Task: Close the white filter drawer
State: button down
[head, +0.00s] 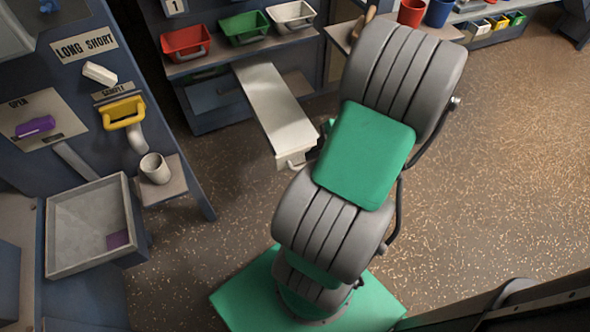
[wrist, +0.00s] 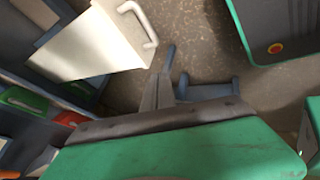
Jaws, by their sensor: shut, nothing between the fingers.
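The white filter drawer (head: 274,105) is pulled far out of the cabinet under the shelf of bins in the head view. Its front, with a pale bar handle (head: 291,164), faces my arm. In the wrist view the drawer (wrist: 90,43) fills the upper left, and its handle (wrist: 140,22) shows at its right end. My gripper (wrist: 180,82) is shut and empty, just below and to the right of the handle in the wrist view, with a visible gap between them. In the head view my arm hides most of the gripper.
Red (head: 186,42), green (head: 244,27) and white (head: 291,15) bins stand on the shelf above the drawer. The speckled floor at right is clear.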

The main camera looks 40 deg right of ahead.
notch_tip(320, 180, down, 2)
jog(key=s+d, duration=0.1)
jog(key=d, duration=0.1)
jog(key=b, duration=0.3)
send_near(287, 159)
jog(key=shift+n+t, duration=0.3)
jog(key=shift+n, duration=0.1)
jog(key=f, duration=0.1)
jog(key=a+f, duration=0.1)
jog(key=w+a+f, duration=0.1)
jog(key=f, duration=0.1)
jog(key=shift+f, duration=0.1)
jog(key=shift+w+d, duration=0.2)
jog(key=shift+w, duration=0.35)
jog(key=shift+w, duration=0.15)
